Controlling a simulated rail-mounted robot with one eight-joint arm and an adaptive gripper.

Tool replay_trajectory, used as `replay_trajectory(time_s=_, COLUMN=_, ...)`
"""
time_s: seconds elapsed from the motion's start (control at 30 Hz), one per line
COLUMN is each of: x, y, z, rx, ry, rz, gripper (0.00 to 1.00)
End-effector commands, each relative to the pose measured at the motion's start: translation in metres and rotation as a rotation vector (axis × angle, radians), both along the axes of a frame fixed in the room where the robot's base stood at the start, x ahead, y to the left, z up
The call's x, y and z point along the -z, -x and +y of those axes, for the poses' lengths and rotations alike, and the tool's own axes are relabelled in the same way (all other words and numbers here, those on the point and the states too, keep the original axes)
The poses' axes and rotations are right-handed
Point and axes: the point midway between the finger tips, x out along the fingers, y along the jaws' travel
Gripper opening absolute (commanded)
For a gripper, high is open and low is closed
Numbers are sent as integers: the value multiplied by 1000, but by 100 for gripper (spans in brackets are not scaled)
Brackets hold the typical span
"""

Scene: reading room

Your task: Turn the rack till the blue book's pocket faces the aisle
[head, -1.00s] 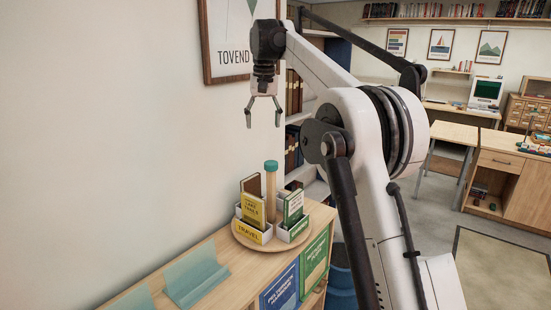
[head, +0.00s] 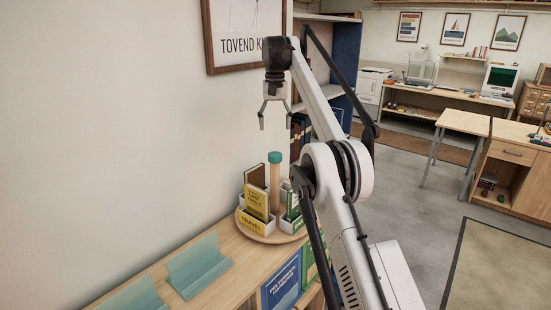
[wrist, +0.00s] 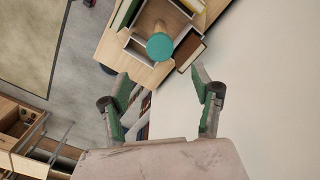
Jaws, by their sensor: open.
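The rack (head: 252,236) is a round wooden turntable on a low shelf, with a wooden post (head: 275,190) topped by a teal cap (head: 275,157). It has white pockets. A yellow book (head: 257,203) stands in the pocket labelled TRAVEL, a brown book (head: 254,176) behind it, and a green book (head: 292,204) at the right, partly hidden by my arm. No blue book can be made out in the rack. My gripper (head: 275,122) is open and empty, above the rack and apart from it. In the wrist view the teal cap (wrist: 161,46) shows beyond the fingertips.
The shelf top (head: 236,262) carries teal book stands (head: 198,265) left of the rack. Blue and green booklets face out at its front. The wall with a framed poster (head: 245,35) is close behind. Open floor (head: 410,215) lies to the right.

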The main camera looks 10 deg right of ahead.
Motion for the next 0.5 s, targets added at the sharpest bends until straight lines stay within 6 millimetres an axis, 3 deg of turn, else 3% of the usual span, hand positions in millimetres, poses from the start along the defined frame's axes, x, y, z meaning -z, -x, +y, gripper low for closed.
replay_trajectory(time_s=0.1, x=19, y=0, z=0, rx=0, ry=0, rz=0, gripper=61)
replay_trajectory(time_s=0.5, x=60, y=0, z=0, rx=0, ry=0, rz=0, gripper=61)
